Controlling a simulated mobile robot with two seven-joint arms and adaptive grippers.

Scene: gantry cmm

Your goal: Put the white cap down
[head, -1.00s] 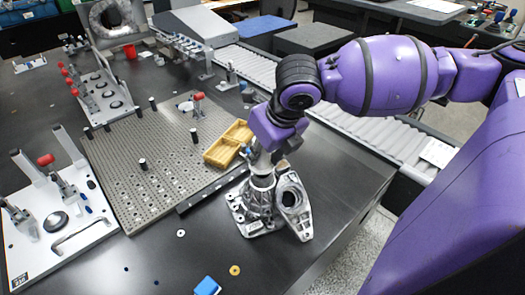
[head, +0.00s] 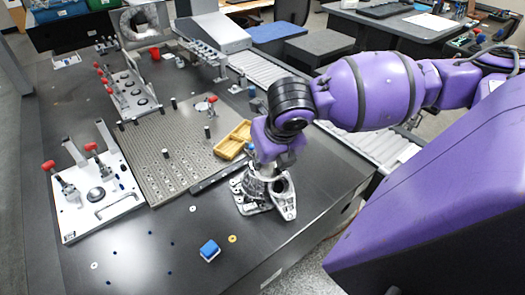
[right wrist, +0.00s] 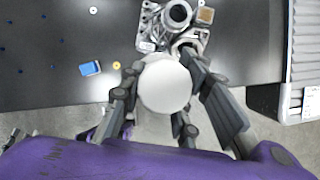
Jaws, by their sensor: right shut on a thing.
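The white cap (right wrist: 165,84) is a smooth round piece in the right wrist view. It sits between the fingers of my right gripper (right wrist: 164,92), which is shut on it. In the head view my right gripper (head: 266,164) is just above or in front of the grey metal castings (head: 252,203), and the cap is mostly hidden there. I cannot tell whether the cap touches the castings. In the right wrist view, the castings (right wrist: 163,30) lie just beyond the cap. My left gripper is not in view.
A blue block (head: 209,250) and flat washers lie on the dark table's open front area. A perforated plate (head: 180,150), a yellow tray (head: 233,140) and a white clamp fixture (head: 125,195) stand to the left. A roller conveyor (head: 270,75) runs behind.

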